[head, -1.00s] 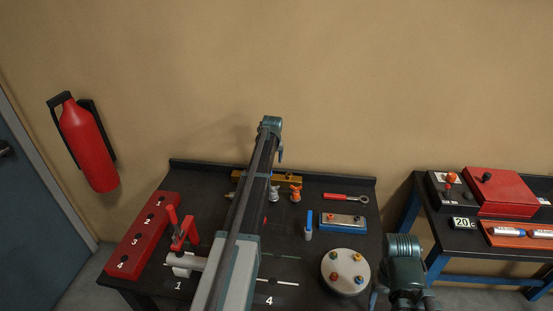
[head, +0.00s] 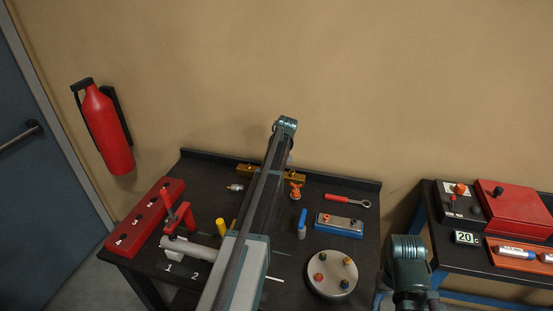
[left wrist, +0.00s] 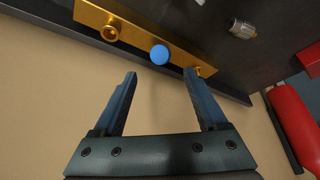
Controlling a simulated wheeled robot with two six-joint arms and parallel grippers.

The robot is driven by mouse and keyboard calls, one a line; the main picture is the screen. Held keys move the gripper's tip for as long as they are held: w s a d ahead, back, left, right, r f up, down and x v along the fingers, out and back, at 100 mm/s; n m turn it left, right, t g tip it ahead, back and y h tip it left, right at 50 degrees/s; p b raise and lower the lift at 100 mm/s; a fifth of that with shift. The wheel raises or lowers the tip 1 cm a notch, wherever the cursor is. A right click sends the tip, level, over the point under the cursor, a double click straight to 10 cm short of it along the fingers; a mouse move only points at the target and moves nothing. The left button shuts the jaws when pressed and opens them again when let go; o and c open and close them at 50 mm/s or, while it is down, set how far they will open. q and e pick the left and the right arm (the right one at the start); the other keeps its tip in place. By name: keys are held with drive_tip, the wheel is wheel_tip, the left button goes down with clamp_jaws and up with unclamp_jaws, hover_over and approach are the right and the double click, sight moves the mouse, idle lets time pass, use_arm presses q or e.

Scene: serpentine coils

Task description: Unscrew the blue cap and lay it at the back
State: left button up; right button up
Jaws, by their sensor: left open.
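The round blue cap (left wrist: 159,54) sits on a gold bar (left wrist: 142,38) in the left wrist view, between a ring-shaped gold fitting and a small gold knob. My left gripper (left wrist: 160,73) is open, its two fingers pointing toward the bar with the cap in line with the gap between them. The fingers do not touch the cap. In the head view the gold bar (head: 296,179) lies at the back of the dark table; my left arm crosses over its middle and hides the cap. My right gripper is not in view; only part of that arm shows.
A silver fitting (left wrist: 243,29) lies near the bar. On the table are an orange-topped fitting (head: 295,191), a red-handled wrench (head: 347,199), a blue block (head: 339,225), a round plate (head: 332,285) and a red numbered rack (head: 143,219). A raised lip runs along the back edge.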

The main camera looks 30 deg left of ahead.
use_arm(q)
drive_tip(key=b+x, duration=0.6)
drive_tip(key=x, duration=0.1)
drive_tip(key=shift+w+a+f, duration=0.1)
drive_tip(key=shift+f, duration=0.3)
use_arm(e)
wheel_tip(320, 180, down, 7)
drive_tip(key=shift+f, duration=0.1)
use_arm(q)
drive_tip(key=shift+r, duration=0.1)
clamp_jaws()
drive_tip(key=c, duration=0.7)
unclamp_jaws()
clamp_jaws()
drive_tip(key=shift+r, duration=0.1)
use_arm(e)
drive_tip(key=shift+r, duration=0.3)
use_arm(q)
drive_tip(key=shift+r+p, duration=1.4)
drive_tip(key=shift+p, duration=0.1)
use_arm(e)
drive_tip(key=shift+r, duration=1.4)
use_arm(q)
drive_tip(key=shift+r, duration=0.1)
